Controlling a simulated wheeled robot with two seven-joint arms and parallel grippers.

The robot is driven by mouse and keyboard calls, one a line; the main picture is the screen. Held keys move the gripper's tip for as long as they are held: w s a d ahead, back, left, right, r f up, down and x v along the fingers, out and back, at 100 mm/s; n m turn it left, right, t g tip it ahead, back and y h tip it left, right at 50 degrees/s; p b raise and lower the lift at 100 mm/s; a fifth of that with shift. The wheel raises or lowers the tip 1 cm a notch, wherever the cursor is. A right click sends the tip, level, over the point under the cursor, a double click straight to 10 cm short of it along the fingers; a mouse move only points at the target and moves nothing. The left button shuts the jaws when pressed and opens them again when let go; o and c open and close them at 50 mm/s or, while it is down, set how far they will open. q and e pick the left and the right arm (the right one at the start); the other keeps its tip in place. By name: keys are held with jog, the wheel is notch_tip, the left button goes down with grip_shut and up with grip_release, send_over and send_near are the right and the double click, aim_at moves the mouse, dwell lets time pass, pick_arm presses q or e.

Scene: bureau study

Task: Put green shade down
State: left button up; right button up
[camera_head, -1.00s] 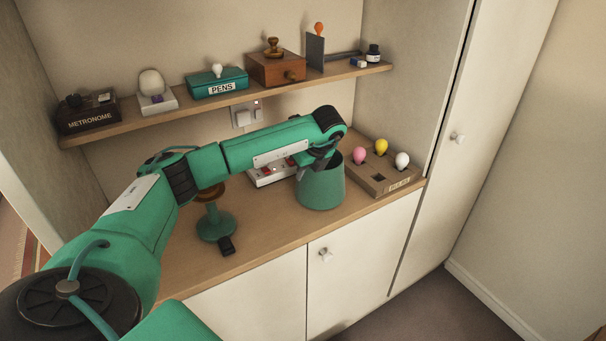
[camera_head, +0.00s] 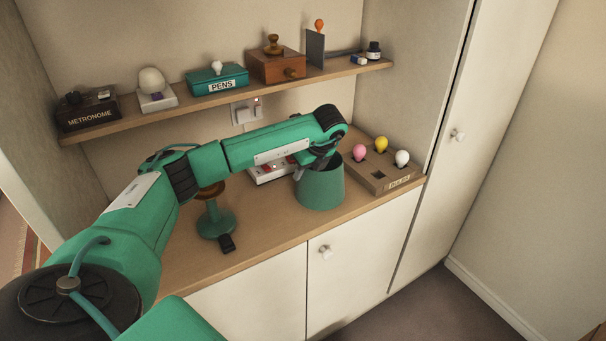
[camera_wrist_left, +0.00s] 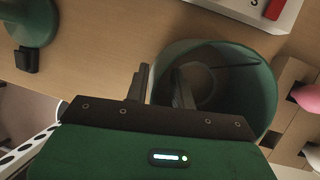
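In the left wrist view, the two dark fingers (camera_wrist_left: 161,88) are apart. The near left wall of the shade (camera_wrist_left: 225,60) passes between them, one finger outside and one inside. A green lamp stand (camera_head: 215,222) with a brown top stands to the left, partly behind my arm. My right gripper is not in view.
A bulb box (camera_head: 385,182) with pink, yellow and white bulbs lies close right of the shade. A shelf (camera_head: 215,98) with several items hangs above.

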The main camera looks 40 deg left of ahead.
pick_arm(q)
jog(key=v, duration=1.1)
jog(key=shift+b, duration=0.45)
